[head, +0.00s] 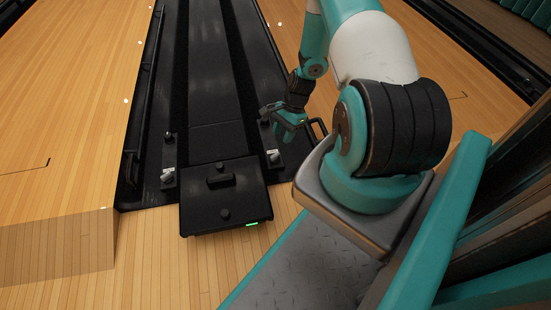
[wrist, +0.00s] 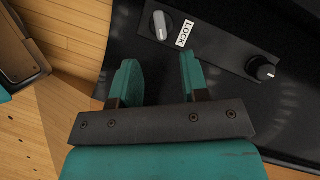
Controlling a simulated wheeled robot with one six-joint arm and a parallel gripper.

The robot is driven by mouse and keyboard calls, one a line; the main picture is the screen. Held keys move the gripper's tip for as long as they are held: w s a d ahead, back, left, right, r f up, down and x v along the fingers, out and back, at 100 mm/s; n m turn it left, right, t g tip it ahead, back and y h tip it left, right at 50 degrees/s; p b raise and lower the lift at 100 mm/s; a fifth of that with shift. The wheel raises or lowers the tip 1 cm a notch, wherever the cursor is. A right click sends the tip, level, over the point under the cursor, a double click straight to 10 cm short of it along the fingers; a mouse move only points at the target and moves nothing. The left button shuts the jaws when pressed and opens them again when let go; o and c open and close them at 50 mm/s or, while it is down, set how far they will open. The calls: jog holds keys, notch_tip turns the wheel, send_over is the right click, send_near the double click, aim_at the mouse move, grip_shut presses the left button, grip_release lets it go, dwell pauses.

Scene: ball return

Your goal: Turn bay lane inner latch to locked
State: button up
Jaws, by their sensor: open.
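A dark latch plate (wrist: 222,52) lies ahead of my gripper (wrist: 159,62) in the wrist view. It carries a silver turn latch (wrist: 160,25), a white LOCK label (wrist: 184,34) beside it on the right, and a black round knob (wrist: 263,70) at its far right. The latch's grip stands nearly upright in that picture, not pointing at the label. My gripper is open and empty, apart from the latch. In the head view my gripper (head: 288,120) hangs by the right-hand plate, whose silver latch (head: 273,156) shows below it.
A second plate with a silver latch (head: 167,175) sits on the left side of the black lane. A black lidded box (head: 224,198) with a green light stands between the plates at the near end. Wooden floor (head: 70,130) lies open to the left.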

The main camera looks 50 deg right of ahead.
aim_at(275, 154)
jog(key=b+x, duration=0.4)
jog(key=x, duration=0.5)
grip_shut()
